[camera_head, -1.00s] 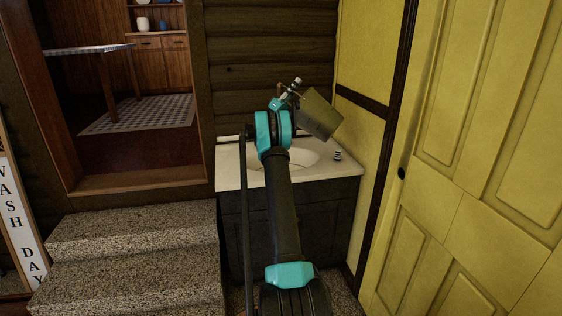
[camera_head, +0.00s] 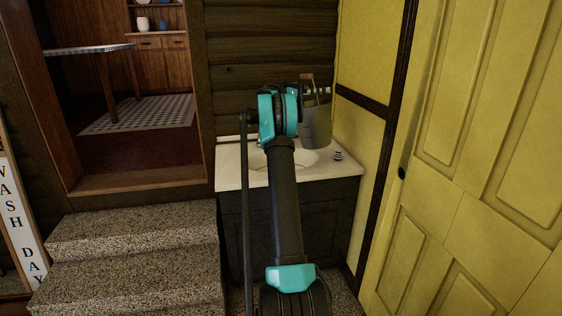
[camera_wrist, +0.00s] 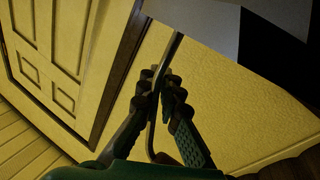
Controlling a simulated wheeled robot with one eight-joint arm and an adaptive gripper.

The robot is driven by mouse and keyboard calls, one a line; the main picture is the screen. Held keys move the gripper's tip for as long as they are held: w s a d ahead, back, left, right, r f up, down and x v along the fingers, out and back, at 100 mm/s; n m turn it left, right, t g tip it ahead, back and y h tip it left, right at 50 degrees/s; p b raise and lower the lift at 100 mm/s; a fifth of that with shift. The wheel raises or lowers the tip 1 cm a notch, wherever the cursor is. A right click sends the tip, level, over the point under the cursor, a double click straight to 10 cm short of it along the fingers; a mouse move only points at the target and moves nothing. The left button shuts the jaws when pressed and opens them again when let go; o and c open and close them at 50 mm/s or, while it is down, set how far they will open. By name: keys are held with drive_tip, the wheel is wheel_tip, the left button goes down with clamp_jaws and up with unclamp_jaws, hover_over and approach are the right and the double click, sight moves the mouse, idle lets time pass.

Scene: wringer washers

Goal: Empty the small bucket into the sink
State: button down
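The small grey bucket (camera_head: 315,128) hangs nearly upright above the right side of the white sink (camera_head: 231,174), beside my wrist. Its brown handle grip rises above its rim. In the wrist view, what looks like the bucket's wall (camera_wrist: 212,22) fills the upper right, with a dark area beside it. My gripper (camera_wrist: 160,78) is shut on the thin wire handle, which passes between the fingers. In the head view my arm hides most of the gripper and part of the basin. I cannot see inside the bucket.
The yellow door (camera_head: 470,150) and yellow wall stand close on the right. A log wall (camera_head: 265,60) is behind the sink. A small dark item (camera_head: 338,156) sits on the counter's right side. Speckled steps (camera_head: 130,235) rise at left towards a doorway.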

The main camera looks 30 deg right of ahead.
drive_tip(key=f, duration=0.1)
drive_tip(key=f+y, duration=0.1)
drive_tip(key=s+d+f+t, duration=0.1)
drive_tip(key=shift+f+m+y, duration=0.25)
drive_tip(key=shift+m+y, duration=0.15)
drive_tip(key=shift+a, duration=0.1)
drive_tip(key=shift+s+r, duration=0.1)
